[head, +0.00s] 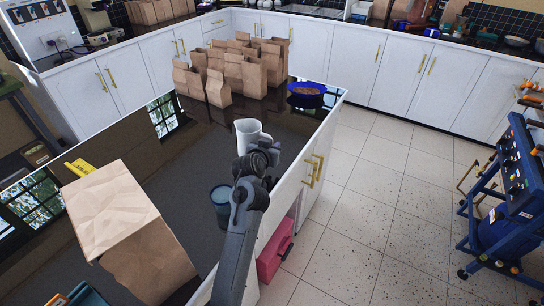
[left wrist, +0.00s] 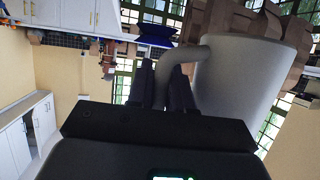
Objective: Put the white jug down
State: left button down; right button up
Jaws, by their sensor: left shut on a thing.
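The white jug (head: 247,130) is over the dark counter, near its right edge, in the head view. My left gripper (head: 263,150) is at the jug's near side and partly covers it. In the left wrist view, the jug (left wrist: 243,82) fills the upper right, and its curved handle (left wrist: 178,68) runs between the fingers of my left gripper (left wrist: 166,88). The gripper is shut on the handle. The jug's base is hidden behind the gripper in the head view, so I cannot tell whether it touches the counter. My right gripper is not in view.
A blue bowl (head: 306,96) and several brown paper bags (head: 235,68) stand farther back on the counter (head: 160,158). A teal cup (head: 220,198) stands left of my arm. Bare counter lies left of the jug.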

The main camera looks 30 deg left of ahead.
pick_arm(q)
jog(key=shift+f+b, duration=0.5)
jog(key=shift+f, duration=1.25)
jog(key=shift+f, duration=0.1)
jog(key=c, duration=1)
grip_release()
jog(key=shift+f, duration=0.1)
